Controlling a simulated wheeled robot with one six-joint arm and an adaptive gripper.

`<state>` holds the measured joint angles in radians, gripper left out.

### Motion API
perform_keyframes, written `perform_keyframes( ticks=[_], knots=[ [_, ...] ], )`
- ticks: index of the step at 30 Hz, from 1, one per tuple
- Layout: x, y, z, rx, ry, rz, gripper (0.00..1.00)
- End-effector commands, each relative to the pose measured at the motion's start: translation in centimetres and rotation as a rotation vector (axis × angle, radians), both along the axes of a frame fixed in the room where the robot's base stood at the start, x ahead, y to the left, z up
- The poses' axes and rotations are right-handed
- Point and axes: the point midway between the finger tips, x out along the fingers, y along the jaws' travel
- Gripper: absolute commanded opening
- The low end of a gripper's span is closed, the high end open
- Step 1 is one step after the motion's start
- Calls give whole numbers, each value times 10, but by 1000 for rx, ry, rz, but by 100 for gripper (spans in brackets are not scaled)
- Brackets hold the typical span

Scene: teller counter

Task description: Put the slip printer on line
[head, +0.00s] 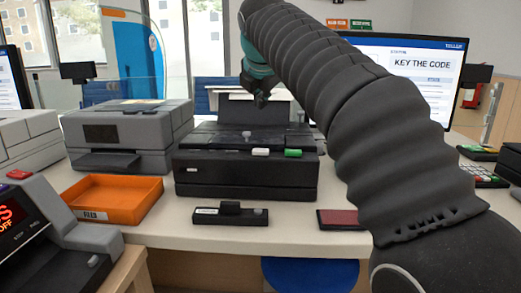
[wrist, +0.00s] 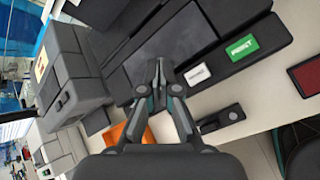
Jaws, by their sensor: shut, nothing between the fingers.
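The slip printer, which I take to be the black machine (head: 245,177), stands on the counter in the middle of the head view. A white button (head: 260,152) and a green button (head: 293,153) sit on its front top edge. In the wrist view the white button (wrist: 197,74) carries small unreadable lettering and the green button (wrist: 241,47) reads PRINT. My gripper (head: 262,99) is shut and empty, above the printer's top. In the wrist view my gripper's fingertips (wrist: 160,70) are together, left of the white button. Contact with the printer cannot be told.
A grey machine (head: 128,137) and an orange tray (head: 117,198) stand to the left. A small black device (head: 229,214) and a dark red pad (head: 341,219) lie in front. A monitor (head: 428,80) behind my arm reads KEY THE CODE. Keypads stand at right.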

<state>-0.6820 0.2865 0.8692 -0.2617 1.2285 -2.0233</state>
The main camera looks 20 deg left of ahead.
Motion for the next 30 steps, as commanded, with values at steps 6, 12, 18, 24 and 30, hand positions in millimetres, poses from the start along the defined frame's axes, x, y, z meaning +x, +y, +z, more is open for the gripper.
perform_keyframes(
  ticks=[6, 12, 18, 24, 30],
  knots=[
    [0, 0, 0, 1, 0, -1, 0],
    [0, -1, -5, 1, 0, -1, 0],
    [-1, -1, -28, 2, 2, -2, 0],
    [0, -1, -56, 2, -1, -2, 0],
    [0, -1, -74, 2, 1, -2, 0]
  ],
)
